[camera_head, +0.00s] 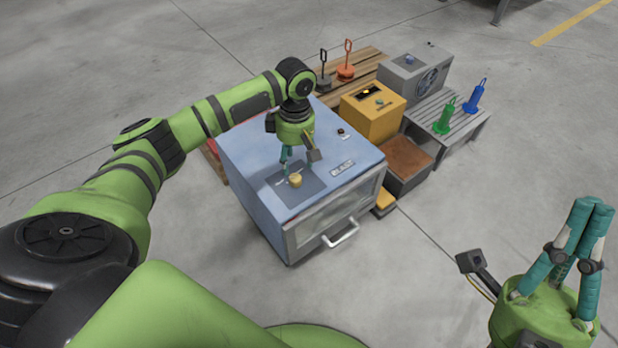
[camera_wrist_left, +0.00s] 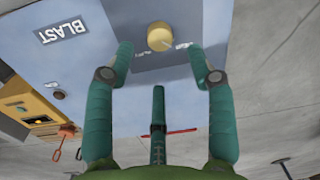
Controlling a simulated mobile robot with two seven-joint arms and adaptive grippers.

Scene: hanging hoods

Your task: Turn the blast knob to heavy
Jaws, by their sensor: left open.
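The blue blast cabinet (camera_head: 245,165) stands on the floor in the middle of the head view. Its yellow round knob (camera_head: 295,181) sits on a darker panel on top, and it also shows in the left wrist view (camera_wrist_left: 160,36). Small white markings beside the knob are too small to read. The BLAST label (camera_wrist_left: 62,28) is on the same top. My left gripper (camera_head: 296,167) is open over the panel. In the left wrist view the knob lies just beyond the fingertips, roughly centred between them; contact cannot be told. My right gripper (camera_head: 592,208) is empty, its fingers together, at the lower right.
The cabinet has a front window and handle (camera_head: 342,234). A yellow box (camera_head: 368,118), a grey fan unit (camera_head: 412,75) and a slatted stand (camera_head: 462,128) with green and blue handled items are behind to the right. A pallet (camera_head: 365,60) lies behind. Floor at right is clear.

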